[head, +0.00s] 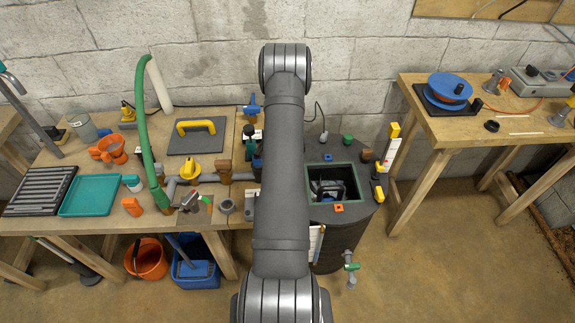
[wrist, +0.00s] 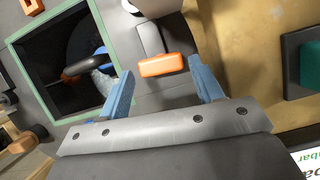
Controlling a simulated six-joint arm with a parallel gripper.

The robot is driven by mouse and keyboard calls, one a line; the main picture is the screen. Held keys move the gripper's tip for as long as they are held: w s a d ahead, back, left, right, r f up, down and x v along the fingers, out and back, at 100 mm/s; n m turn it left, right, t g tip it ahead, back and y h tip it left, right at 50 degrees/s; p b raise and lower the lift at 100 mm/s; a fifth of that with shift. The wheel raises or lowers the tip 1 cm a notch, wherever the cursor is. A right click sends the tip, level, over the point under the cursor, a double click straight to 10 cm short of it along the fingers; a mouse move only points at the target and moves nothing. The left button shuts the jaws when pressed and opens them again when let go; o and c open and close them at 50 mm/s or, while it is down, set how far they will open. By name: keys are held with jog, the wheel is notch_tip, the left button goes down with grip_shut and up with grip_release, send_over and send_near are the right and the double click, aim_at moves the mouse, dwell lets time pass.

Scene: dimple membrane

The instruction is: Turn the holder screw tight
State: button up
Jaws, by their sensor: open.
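In the wrist view an orange bar-shaped piece (wrist: 162,65) lies across the end of a dark grey strip. It looks like the head of the holder screw, but I cannot be sure. My gripper (wrist: 160,69) is open, with one blue finger on each side of this piece. The fingers appear apart from it; how far they are above it I cannot tell. In the head view my arm hides the gripper and this spot. The dark tank (head: 365,209) has a green-rimmed square opening (head: 364,176) in its top.
Inside the opening is a dark part with blue on it (wrist: 88,65). A green block (wrist: 302,70) on a dark plate stands to the right in the wrist view. The left bench (head: 95,222) is crowded with tools; the right bench (head: 470,130) carries a blue reel (head: 448,90).

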jog(key=shift+x, duration=0.95)
jog(key=shift+c, duration=0.2)
jog(key=c, duration=0.7)
jog(key=shift+o, duration=0.2)
